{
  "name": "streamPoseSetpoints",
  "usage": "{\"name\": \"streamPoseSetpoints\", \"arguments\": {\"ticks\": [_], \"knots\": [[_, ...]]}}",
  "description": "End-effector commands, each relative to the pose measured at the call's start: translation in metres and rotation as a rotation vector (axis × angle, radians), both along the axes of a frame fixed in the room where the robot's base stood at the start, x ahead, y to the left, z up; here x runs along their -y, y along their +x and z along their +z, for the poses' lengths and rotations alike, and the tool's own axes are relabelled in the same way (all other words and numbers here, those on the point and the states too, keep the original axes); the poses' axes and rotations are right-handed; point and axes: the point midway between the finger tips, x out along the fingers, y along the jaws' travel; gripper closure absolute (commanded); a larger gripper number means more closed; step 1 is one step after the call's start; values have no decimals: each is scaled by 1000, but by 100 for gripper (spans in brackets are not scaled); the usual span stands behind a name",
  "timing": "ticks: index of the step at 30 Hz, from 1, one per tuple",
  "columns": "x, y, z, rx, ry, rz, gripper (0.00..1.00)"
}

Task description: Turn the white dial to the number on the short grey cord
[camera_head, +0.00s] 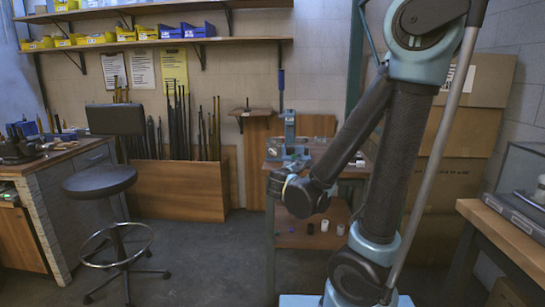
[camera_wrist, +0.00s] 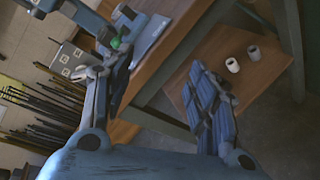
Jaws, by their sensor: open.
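I cannot make out a white dial or a short grey cord for certain in either view. My gripper (camera_wrist: 160,62) is open, with its two fingers apart and nothing between them in the wrist view. In the head view the end of my arm (camera_head: 280,184) is beside the front left of the far workbench. A small grey box with dark round spots (camera_wrist: 70,60) shows beyond the left finger, and on the bench in the head view (camera_head: 273,149). No number is readable.
A blue-grey vise-like device (camera_head: 289,140) stands on the workbench (camera_head: 322,158). White cylinders (camera_wrist: 233,65) sit on its lower shelf (camera_wrist: 200,65). A stool (camera_head: 100,181) is left, cardboard boxes (camera_head: 470,135) are behind, and another table (camera_head: 520,240) is right. Open floor lies between.

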Motion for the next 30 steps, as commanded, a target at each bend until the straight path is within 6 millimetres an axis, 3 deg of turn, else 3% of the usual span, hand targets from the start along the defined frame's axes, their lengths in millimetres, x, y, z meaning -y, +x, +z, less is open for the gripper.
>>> {"name": "streamPoseSetpoints", "arguments": {"ticks": [1, 6, 12, 20, 30], "knots": [[-21, 2, 4, 31, -55, 56, 47], [-73, -1, 18, 132, -225, 191, 47], [-107, -8, 27, 205, -336, 271, 47], [-112, 0, 29, 219, -359, 282, 47], [-110, 40, 29, 218, -357, 280, 47]]}}
